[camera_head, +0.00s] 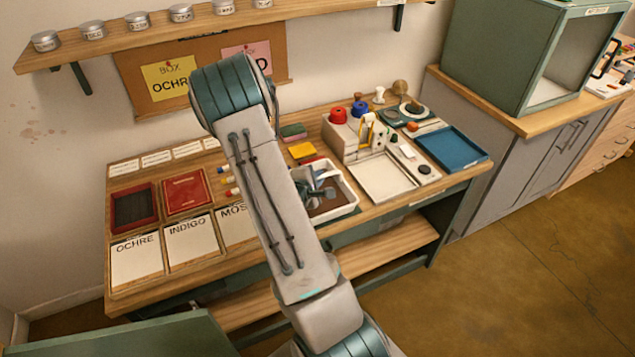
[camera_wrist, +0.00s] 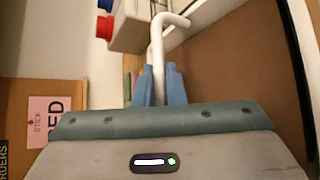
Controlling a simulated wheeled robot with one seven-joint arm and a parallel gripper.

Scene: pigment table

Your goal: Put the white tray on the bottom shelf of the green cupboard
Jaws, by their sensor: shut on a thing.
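The white tray (camera_head: 353,207) is a shallow tray with a white rim and a brown inside, at the middle of the worktable in the head view. My gripper (camera_head: 318,182) is at its left part, partly hidden by my arm. I cannot tell whether the tray touches the table. A green open-fronted cupboard (camera_head: 490,50) stands on the counter at the upper right; its inside shows only in part.
Right of the tray are a pale box (camera_head: 345,140) with red and blue knobs, a flat white square (camera_head: 380,178) and a blue tray (camera_head: 452,148). Labelled cards (camera_head: 137,260) lie at left. A green panel (camera_head: 120,337) fills the lower left. Floor is clear at right.

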